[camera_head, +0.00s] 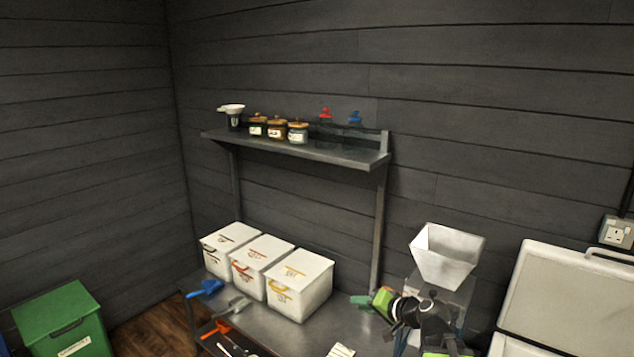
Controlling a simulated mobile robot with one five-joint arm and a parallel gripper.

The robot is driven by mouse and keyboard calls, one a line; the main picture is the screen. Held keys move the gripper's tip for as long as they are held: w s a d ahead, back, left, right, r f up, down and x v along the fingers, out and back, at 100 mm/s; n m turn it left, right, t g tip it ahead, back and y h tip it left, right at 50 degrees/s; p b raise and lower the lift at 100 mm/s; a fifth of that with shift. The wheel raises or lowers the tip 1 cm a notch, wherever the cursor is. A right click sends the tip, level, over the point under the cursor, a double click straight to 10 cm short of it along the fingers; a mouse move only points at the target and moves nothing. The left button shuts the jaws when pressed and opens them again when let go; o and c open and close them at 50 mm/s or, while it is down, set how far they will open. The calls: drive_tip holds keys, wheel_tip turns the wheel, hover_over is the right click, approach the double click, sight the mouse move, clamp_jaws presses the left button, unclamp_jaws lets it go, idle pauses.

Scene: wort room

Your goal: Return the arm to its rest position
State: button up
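My gripper (374,301), with green and black parts, is at the lower right, above the right part of the steel table (335,318). My dark arm runs from it toward the bottom edge of the picture. The gripper is small and partly turned away, so I cannot tell whether its fingers are open or shut, or whether they hold anything.
Three white lidded bins (300,283) stand at the table's back left, with scoops (206,289) in front. A white hopper (446,256) stands behind my arm. A shelf (340,157) holds jars (298,132). A green bin (62,318) and a chest freezer (565,290) flank the table.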

drive_tip(key=s+a+f+n+g+h, duration=0.2)
drive_tip(key=s+a+f+n+g, duration=0.25)
drive_tip(key=s+a+f, duration=0.3)
drive_tip(key=s+d+f+g+h, duration=0.5)
drive_tip(key=s+d, duration=0.4)
drive_tip(key=d, duration=0.1)
drive_tip(key=shift+d, duration=0.2)
drive_tip(key=shift+g, duration=0.25)
